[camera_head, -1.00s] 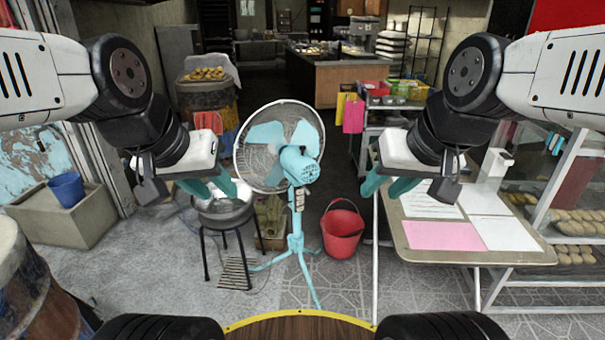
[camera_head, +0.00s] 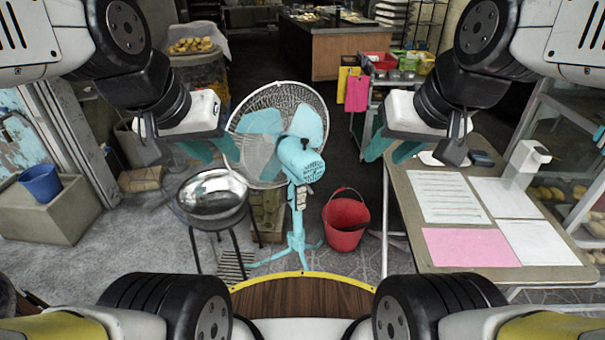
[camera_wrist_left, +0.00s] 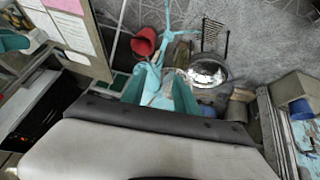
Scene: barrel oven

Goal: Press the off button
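A light blue standing fan (camera_head: 301,160) with a round wire cage stands upright on the floor ahead of me. A small grey control panel (camera_head: 300,195) is on its post below the motor; single buttons are too small to make out. My left gripper (camera_head: 213,152) is open and empty, in front of the left side of the fan cage in the picture; I cannot tell whether they touch. In the left wrist view its two teal fingers (camera_wrist_left: 159,92) are apart. My right gripper (camera_head: 391,150) is open and empty, right of the fan and apart from it.
A steel bowl (camera_head: 212,194) on a black stand is left of the fan. A red bucket (camera_head: 345,222) stands right of it. A table (camera_head: 405,258) with papers is at the right.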

